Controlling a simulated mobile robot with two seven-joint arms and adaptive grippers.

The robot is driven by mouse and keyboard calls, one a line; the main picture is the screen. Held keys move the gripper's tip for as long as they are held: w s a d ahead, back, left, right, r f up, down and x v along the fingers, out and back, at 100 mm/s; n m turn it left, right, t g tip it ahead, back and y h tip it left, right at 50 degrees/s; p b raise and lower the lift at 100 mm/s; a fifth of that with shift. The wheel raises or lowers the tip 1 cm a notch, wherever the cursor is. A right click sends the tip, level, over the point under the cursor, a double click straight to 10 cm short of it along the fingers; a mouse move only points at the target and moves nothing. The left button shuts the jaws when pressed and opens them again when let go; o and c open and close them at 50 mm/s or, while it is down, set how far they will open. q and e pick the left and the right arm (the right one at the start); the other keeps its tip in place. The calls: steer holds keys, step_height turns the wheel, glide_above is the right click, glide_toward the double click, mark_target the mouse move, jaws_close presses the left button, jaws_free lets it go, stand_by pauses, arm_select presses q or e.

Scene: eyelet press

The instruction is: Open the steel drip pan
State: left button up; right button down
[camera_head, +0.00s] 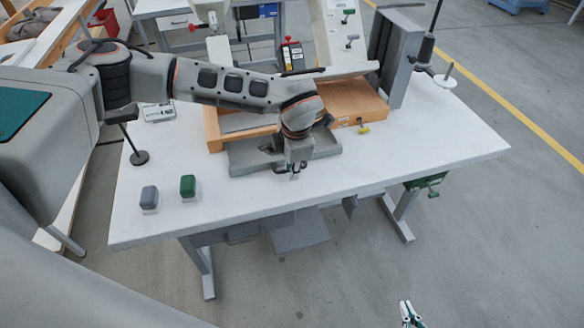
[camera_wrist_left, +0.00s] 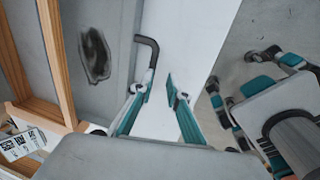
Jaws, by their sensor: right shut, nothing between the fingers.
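The steel drip pan (camera_head: 245,162) is a grey shallow tray sticking out from the wooden base on the white table. In the left wrist view, its grey floor (camera_wrist_left: 108,22) carries a dark stain, and a dark bent handle (camera_wrist_left: 153,48) sticks out from its front side. My left gripper (camera_head: 291,174) points down at the pan's front edge. In the left wrist view, its fingers (camera_wrist_left: 161,86) are apart, with the handle's end close to the left finger; contact is unclear. My right gripper (camera_head: 406,304) is shut and empty, low over the floor, away from the table.
The wooden base (camera_head: 350,98) carries the press behind the pan. A grey block (camera_head: 149,197) and a green block (camera_head: 188,186) stand front left. A black-footed post (camera_head: 139,157) stands at the left. The table's front right (camera_head: 430,160) is clear.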

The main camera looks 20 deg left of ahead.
arm_select(q)
steer(key=shift+s+f, duration=0.2)
steer(key=shift+r+p, duration=0.55)
steer(key=shift+r, duration=0.25)
steer(key=shift+d+r+p, duration=0.15)
steer(key=shift+r+p, duration=0.6)
steer(key=shift+r, duration=0.35)
steer(key=r+p, duration=0.2)
steer(key=r, duration=0.1)
steer(key=s+r+p, duration=0.1)
steer(key=r, duration=0.1)
steer(key=shift+d+r, duration=0.15)
steer(key=shift+d, duration=0.15)
